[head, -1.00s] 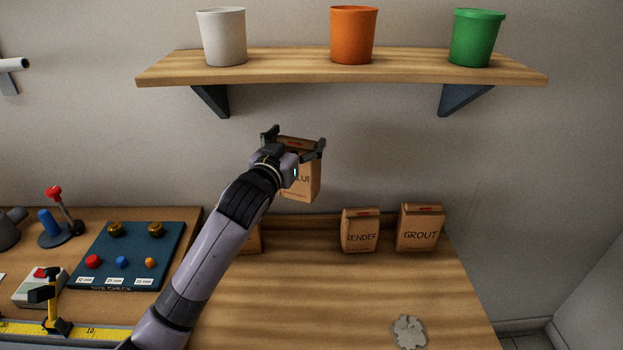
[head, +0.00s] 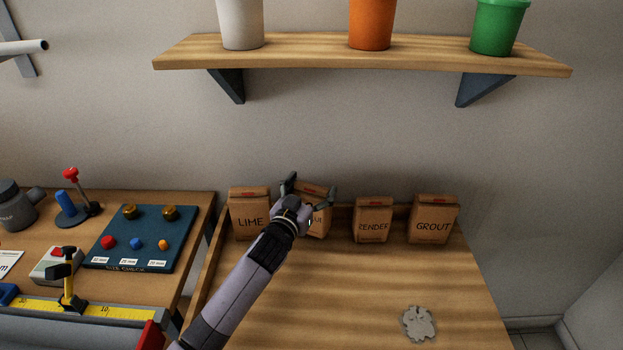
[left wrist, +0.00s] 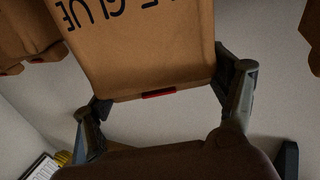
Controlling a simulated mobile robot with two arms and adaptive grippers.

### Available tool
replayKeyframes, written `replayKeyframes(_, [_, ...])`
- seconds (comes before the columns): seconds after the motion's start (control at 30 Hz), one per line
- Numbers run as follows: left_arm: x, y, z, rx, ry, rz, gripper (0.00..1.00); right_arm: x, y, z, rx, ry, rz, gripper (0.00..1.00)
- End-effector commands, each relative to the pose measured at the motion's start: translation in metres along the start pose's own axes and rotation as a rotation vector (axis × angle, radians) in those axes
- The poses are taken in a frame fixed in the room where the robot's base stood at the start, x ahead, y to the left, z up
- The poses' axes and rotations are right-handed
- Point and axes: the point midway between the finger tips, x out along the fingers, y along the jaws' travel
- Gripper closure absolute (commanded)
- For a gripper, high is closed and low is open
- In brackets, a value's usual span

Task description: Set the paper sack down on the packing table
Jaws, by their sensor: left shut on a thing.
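My left gripper (head: 309,191) is shut on a brown paper sack (head: 320,224) whose label ends in GLUE. The sack is between the LIME sack (head: 250,221) and the RENDER sack (head: 373,227), tilted a little. Its base is about level with theirs at the back of the wooden packing table (head: 340,300); I cannot tell whether it touches the top. In the left wrist view the sack (left wrist: 140,50) fills the space between both fingers (left wrist: 165,105). The arm hides part of its front. My right gripper is not in view.
The GROUT sack (head: 433,222) stands at the right end of the row. A grey splat (head: 418,323) lies near the front right. A shelf (head: 360,56) with white, orange and green buckets hangs above. A tool bench (head: 110,285) stands at left. The table's middle is bare.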

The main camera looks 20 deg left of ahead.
Motion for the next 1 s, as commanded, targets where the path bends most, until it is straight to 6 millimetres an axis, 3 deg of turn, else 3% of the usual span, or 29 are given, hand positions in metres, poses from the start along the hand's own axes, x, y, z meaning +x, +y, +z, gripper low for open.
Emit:
replayKeyframes(0.2, [0.001, 0.000, 0.022, -0.002, 0.009, 0.001, 0.81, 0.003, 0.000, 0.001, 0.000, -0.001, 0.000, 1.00])
replayKeyframes(0.63, [0.001, 0.001, 0.028, -0.001, 0.009, 0.002, 0.81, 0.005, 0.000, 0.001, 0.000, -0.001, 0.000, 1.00])
replayKeyframes(0.67, [0.000, 0.000, 0.032, -0.001, -0.002, 0.000, 0.18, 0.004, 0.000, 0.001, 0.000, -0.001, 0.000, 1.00])
replayKeyframes(0.93, [0.000, 0.000, 0.032, -0.001, -0.002, 0.000, 0.00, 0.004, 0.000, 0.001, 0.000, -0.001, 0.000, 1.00])
replayKeyframes(1.0, [0.000, 0.000, 0.032, -0.001, -0.002, 0.000, 0.00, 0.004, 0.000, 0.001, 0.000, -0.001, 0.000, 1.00])
